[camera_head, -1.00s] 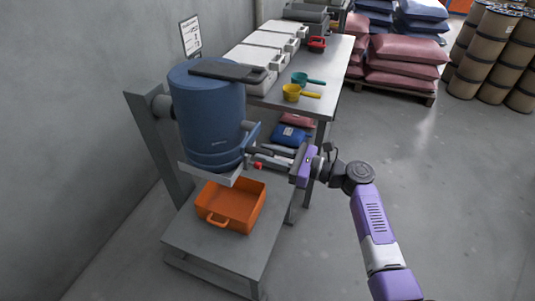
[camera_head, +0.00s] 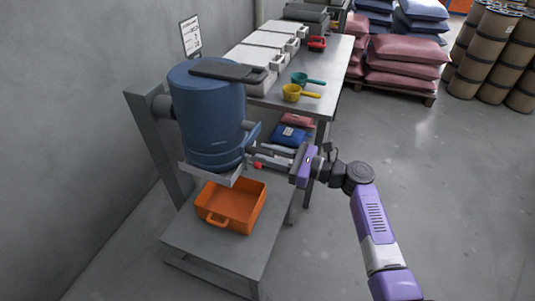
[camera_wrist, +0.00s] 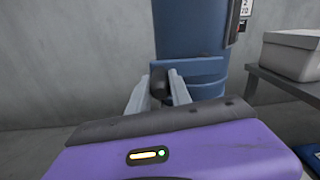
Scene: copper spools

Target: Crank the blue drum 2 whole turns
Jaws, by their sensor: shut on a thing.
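The blue drum (camera_head: 208,115) hangs upright on a grey wall-side stand, and its blue side also fills the upper middle of the wrist view (camera_wrist: 190,30). My gripper (camera_head: 265,153) reaches in from the right at the drum's lower right side. In the wrist view, its two pale fingers (camera_wrist: 160,92) are closed around a dark crank handle (camera_wrist: 158,82) in front of the drum. A small red part (camera_head: 258,166) shows just below the fingers. The crank's joint with the drum is mostly hidden.
An orange tray (camera_head: 250,207) sits on the low grey stand (camera_head: 190,236) below the drum. A table (camera_head: 342,62) with grey boxes, a yellow scoop (camera_head: 292,92) and a teal scoop (camera_head: 302,79) stands behind. Sacks and brown barrels are farther right. The right floor is clear.

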